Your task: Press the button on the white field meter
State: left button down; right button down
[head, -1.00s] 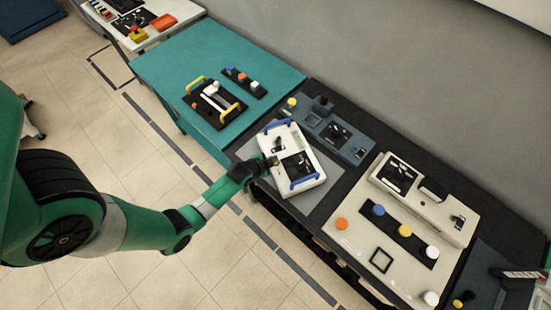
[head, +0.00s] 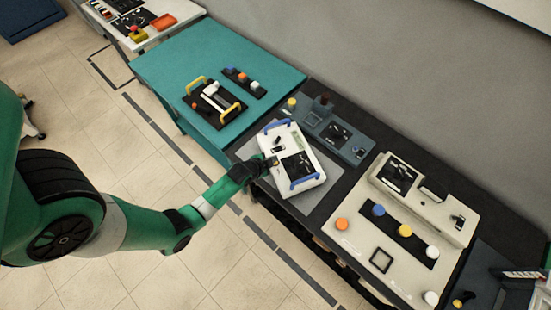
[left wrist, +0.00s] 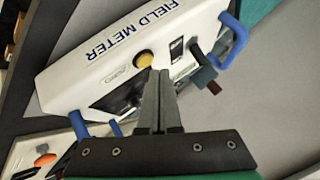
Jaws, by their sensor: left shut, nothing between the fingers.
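The white field meter (head: 281,153) lies on a grey mat on the dark bench, with a blue handle at each end. In the left wrist view the meter (left wrist: 105,68) shows its "FIELD METER" lettering and a round yellow button (left wrist: 145,60) on its face. My left gripper (head: 270,162) is at the meter's left side. In the left wrist view its fingers (left wrist: 158,73) are shut and empty, with the tips right at the button's edge. I cannot tell whether they touch it. In the head view the gripper hides the button. My right gripper is not in view.
A dark grey device (head: 333,130) stands just behind the meter. A large cream console (head: 365,232) with coloured knobs is to its right. A teal table (head: 165,65) holding a yellow-handled device (head: 216,105) is at the back left. Open floor lies in front.

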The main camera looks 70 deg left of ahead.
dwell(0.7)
pick_arm(q)
jog(key=shift+f+b, duration=0.35)
jog(key=shift+f, duration=0.1)
jog(key=shift+f+b, duration=0.35)
dwell(0.4)
jog(key=shift+r, duration=0.1)
jog(key=shift+r+p, duration=0.75)
jog(key=shift+p, duration=0.1)
notch_tip(320, 180, up, 5)
jog(key=p, duration=0.5)
dwell(0.7)
